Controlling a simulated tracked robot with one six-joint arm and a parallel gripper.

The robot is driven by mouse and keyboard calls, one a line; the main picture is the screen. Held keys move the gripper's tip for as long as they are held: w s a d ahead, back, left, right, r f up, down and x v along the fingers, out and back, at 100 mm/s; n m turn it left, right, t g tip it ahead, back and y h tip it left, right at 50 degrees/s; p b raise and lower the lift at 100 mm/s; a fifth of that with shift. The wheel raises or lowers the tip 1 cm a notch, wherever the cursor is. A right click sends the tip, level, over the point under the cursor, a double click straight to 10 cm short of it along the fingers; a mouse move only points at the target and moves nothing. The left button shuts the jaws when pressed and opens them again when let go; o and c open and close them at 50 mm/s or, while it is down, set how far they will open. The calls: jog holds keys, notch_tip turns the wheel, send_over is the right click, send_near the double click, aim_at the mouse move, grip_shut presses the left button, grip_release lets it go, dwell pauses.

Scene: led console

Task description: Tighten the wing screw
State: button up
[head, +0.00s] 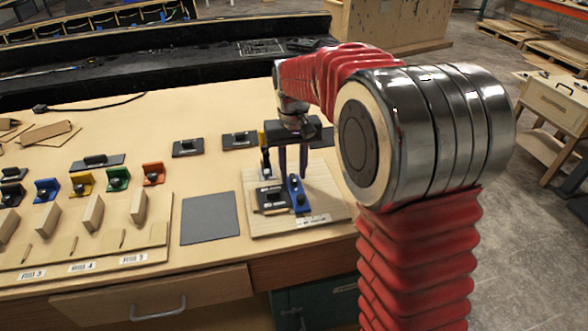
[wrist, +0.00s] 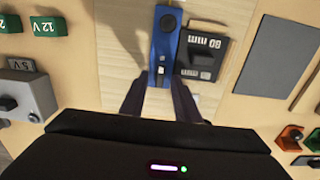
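A blue clamp bar (head: 299,197) lies on a pale wooden board (head: 328,204) beside a black block; the bar also shows in the wrist view (wrist: 168,45). A round black knob (wrist: 168,22) sits at its far end. A small dark upright piece (wrist: 161,74), perhaps the wing screw, stands at its near end. My gripper (head: 293,174) points down over the board. In the wrist view its two dark fingers (wrist: 158,82) are apart, one on each side of the bar's near end. I see nothing held, and cannot tell whether the fingers touch the piece.
The black block (wrist: 201,52) marked "80 mm" lies close right of the bar in the wrist view. A grey mat (head: 209,217) lies left of the board. Black plates (head: 188,148) lie behind.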

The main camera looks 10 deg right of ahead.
jog(key=shift+r, duration=0.1)
notch_tip(320, 180, up, 14)
jog(key=shift+f, duration=0.2)
dwell(0.3)
send_over(295, 182)
notch_tip(295, 182, down, 5)
jog(key=s+f+t, duration=0.2)
jog(key=s+t, duration=0.3)
jog(key=s, duration=1.9)
jog(key=shift+s+d+t, duration=0.25)
jog(key=shift+d+t, duration=0.05)
jog(key=shift+d, duration=0.15)
